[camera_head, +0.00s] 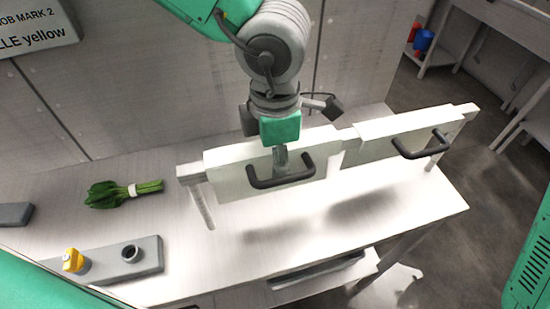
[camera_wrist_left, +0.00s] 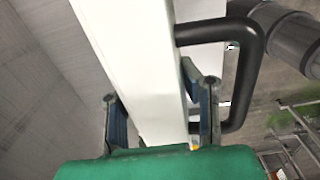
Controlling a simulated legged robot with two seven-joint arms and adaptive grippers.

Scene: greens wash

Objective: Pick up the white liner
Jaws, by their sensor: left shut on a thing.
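The white liner (camera_head: 235,178) is a pale upright slab with a black bar handle (camera_head: 283,180) on its front face. It sits at the left part of a raised rail above the table. My left gripper (camera_head: 280,157) comes down on its top edge from above. In the left wrist view, my left gripper (camera_wrist_left: 160,112) has one finger on each side of the white liner (camera_wrist_left: 140,65), shut on it, with the black handle (camera_wrist_left: 255,75) to the right. The lower ends of the fingers are partly hidden in the head view. My right gripper is not in view.
A second pale slab (camera_head: 378,142) with a black handle stands close on the right. Tied greens (camera_head: 122,193) lie at the table's left. A grey block (camera_head: 148,255) carries a yellow knob (camera_head: 73,261). The table front (camera_head: 320,235) is bare. A wall stands behind.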

